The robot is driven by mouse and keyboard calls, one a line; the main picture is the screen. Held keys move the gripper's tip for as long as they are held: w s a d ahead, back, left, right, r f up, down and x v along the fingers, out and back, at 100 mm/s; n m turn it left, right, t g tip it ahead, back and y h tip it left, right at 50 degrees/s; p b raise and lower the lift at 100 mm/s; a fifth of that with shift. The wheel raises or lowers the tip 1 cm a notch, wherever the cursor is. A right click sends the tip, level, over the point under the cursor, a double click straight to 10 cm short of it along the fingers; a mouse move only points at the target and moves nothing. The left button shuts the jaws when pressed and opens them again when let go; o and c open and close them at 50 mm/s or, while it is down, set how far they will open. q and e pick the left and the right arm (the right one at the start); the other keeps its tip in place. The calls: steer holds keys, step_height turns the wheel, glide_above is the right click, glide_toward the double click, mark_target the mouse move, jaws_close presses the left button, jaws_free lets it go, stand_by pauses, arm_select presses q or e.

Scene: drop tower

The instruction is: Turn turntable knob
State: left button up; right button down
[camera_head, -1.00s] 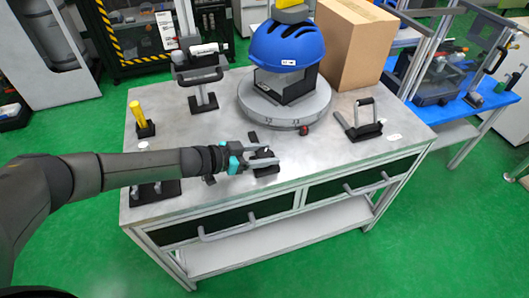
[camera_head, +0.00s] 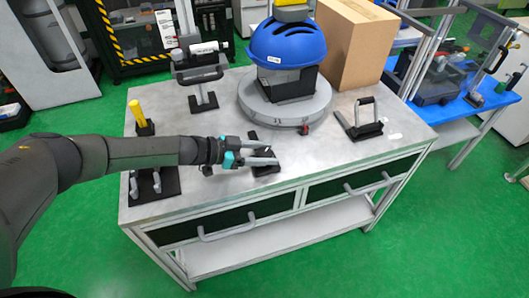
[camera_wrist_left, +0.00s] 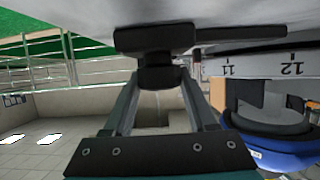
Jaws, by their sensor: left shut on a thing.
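My left gripper (camera_head: 272,154) reaches in from the left over the table, in front of the turntable (camera_head: 285,112). It is shut on a small black knob (camera_wrist_left: 158,72), which the left wrist view shows between the two fingertips. In the head view the fingers largely hide the knob; its black base (camera_head: 263,171) shows below them. The grey round turntable carries a blue helmet (camera_head: 285,45) over a dark box-shaped stand. Numbers on its rim show in the left wrist view (camera_wrist_left: 262,63). My right gripper is not in view.
On the metal table (camera_head: 215,205) stand a yellow-handled clamp (camera_head: 139,115), a black-handled clamp (camera_head: 201,85), another clamp (camera_head: 363,120) at right, and a black base with grey posts (camera_head: 155,184) near my forearm. A cardboard box (camera_head: 350,50) stands behind the turntable.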

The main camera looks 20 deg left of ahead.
mark_target(262, 153)
arm_select(q)
steer(key=o, duration=1.4)
steer(key=shift+c, duration=0.2)
steer(key=p+v, duration=0.1)
steer(key=v, duration=0.4)
steer(key=shift+s+a+r+p, duration=0.1)
steer(key=shift+s+a+p, duration=0.1)
steer(key=shift+p, duration=0.2)
steer(key=p+v, duration=0.1)
steer(key=v, duration=0.8)
steer(key=shift+s+a+p, duration=0.2)
steer(key=shift+p, duration=0.2)
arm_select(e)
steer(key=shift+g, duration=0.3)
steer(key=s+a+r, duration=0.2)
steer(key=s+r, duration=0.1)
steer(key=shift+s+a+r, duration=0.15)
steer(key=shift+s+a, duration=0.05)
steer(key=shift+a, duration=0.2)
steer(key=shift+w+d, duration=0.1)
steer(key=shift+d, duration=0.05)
